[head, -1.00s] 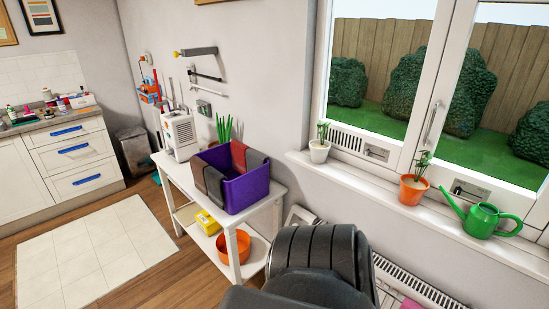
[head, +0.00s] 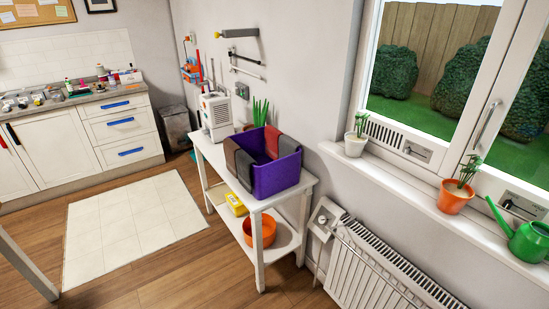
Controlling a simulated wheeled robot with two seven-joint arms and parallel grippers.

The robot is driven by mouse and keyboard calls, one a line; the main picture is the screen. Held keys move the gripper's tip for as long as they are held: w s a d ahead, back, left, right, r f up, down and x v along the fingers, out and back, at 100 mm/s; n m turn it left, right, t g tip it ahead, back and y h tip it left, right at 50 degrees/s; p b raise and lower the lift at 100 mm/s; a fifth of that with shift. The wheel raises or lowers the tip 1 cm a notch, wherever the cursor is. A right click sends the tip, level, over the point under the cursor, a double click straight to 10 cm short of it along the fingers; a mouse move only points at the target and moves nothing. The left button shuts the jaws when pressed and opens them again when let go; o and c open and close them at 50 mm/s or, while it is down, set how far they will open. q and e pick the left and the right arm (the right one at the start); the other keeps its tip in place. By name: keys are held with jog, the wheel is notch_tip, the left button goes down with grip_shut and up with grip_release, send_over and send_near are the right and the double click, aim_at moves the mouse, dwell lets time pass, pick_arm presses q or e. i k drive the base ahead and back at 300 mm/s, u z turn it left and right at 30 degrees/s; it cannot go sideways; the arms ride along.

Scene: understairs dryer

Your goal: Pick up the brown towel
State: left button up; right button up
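A purple box (head: 277,180) stands on the white shelf table (head: 290,197) by the wall. Two cloths hang over its rim. A reddish-brown towel (head: 280,143) lies over the back right rim. A dark grey-brown towel (head: 240,164) lies over the front left rim. I cannot tell for sure which of the two is the brown towel. Neither of my grippers is in view.
A white appliance (head: 216,117) stands behind the box. The lower shelf holds an orange bowl (head: 262,230) and a yellow item (head: 235,203). A radiator (head: 375,270) and a windowsill with an orange plant pot (head: 453,197) are right. Floor is clear before the table.

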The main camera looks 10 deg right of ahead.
aim_at(230, 146)
jog(key=z, duration=0.55)
jog(key=k, duration=0.6)
jog(key=u, duration=0.15)
jog(key=i, duration=0.55)
jog(key=u, duration=0.65)
jog(key=i, duration=0.8)
jog(key=z, duration=0.7)
jog(key=i, duration=0.55)
jog(key=z, duration=0.6)
